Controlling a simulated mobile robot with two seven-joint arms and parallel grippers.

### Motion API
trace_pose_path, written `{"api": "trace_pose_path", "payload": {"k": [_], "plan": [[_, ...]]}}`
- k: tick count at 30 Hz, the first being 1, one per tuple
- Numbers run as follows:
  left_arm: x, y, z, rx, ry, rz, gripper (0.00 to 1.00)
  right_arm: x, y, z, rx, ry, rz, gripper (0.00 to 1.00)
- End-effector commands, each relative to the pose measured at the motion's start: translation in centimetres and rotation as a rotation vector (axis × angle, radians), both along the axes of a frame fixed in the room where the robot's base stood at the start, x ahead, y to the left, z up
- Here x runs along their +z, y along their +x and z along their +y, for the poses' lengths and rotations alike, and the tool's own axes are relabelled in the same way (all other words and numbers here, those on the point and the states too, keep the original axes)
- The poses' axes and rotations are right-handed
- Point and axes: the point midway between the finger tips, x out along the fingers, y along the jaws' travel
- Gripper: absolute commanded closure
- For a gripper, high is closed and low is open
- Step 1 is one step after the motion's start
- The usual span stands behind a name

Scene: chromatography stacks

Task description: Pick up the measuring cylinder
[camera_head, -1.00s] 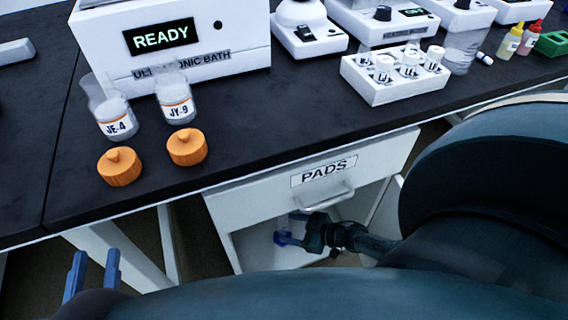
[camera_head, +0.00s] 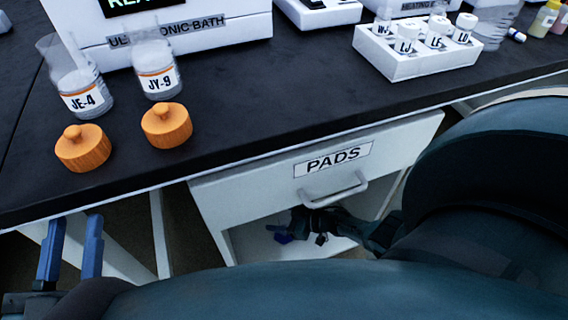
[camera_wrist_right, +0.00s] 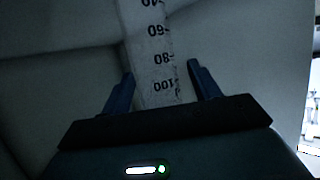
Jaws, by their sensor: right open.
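The measuring cylinder (camera_wrist_right: 150,45) shows in the right wrist view as a pale graduated tube with dark numbers up to 100. Its marked end lies between the two spread fingers of my right gripper (camera_wrist_right: 163,88), which is open, with a gap showing at the right finger. In the head view my right gripper (camera_head: 285,232) is low in the open space under the drawer marked PADS; I cannot make out the cylinder there. My left gripper (camera_head: 72,245) is open and empty in front of the bench at the lower left.
The PADS drawer (camera_head: 338,160) with its handle sits just above my right gripper. On the black bench (camera_head: 260,110) stand bottles JE-4 (camera_head: 82,92) and JY-9 (camera_head: 157,72), two orange caps (camera_head: 82,150) and a white vial rack (camera_head: 420,64).

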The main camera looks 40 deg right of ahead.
Motion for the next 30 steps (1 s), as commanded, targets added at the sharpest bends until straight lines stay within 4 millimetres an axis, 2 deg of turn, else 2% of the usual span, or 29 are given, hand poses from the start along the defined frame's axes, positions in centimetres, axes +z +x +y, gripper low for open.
{"api": "trace_pose_path", "payload": {"k": [7, 27, 30], "plan": [[0.19, 0.05, 0.03, 0.000, 0.002, -0.011, 0.69, -0.04, 0.15, 0.13, 0.000, -0.001, 0.001, 0.40], [0.17, 0.05, 0.05, 0.001, 0.002, -0.010, 0.69, -0.05, 0.11, 0.11, 0.000, -0.001, 0.001, 0.95], [0.17, 0.05, 0.05, 0.002, 0.003, -0.011, 0.69, -0.03, 0.14, 0.10, 0.000, 0.000, 0.000, 1.00]]}}
